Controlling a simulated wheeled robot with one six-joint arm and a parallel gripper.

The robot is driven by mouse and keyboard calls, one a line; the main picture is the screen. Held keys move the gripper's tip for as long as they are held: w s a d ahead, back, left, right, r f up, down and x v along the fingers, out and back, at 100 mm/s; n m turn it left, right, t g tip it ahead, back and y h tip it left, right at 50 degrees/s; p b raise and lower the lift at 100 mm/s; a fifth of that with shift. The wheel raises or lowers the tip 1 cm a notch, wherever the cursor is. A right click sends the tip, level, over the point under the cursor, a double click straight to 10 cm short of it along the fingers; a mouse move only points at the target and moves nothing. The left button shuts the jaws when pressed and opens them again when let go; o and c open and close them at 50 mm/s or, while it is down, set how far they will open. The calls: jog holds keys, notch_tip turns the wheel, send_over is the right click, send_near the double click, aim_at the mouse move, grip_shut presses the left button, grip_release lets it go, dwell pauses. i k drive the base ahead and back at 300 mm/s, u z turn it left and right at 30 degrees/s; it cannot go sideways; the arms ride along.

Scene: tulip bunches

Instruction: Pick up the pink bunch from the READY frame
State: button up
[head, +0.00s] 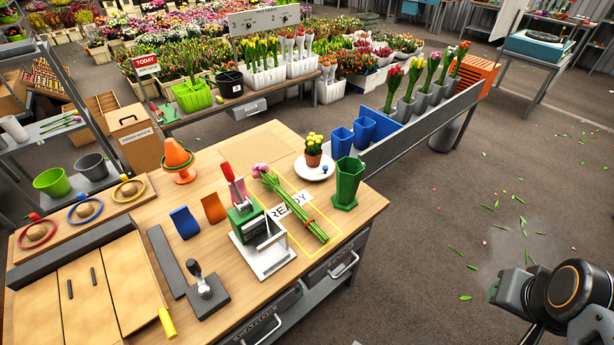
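The pink bunch (287,200) lies flat on the wooden workbench, inside the yellow-outlined READY frame (338,234). Its small pink heads are at the upper left and its green stems run to the lower right. A red band circles the stems near their lower end. The READY label (290,205) is partly covered by the stems. My gripper's fingers are not visible.
A green-and-white device (262,245) with a red handle stands close left of the bunch. A green hexagonal vase (347,184) and a plate with a potted cactus (314,152) stand behind and right. The floor right of the workbench (372,202) is mostly clear, with scattered leaves.

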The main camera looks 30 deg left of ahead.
aim_at(260, 171)
jog(key=i, duration=0.65)
jog(key=u, duration=2.5)
jog(key=i, duration=0.5)
jog(key=z, duration=0.1)
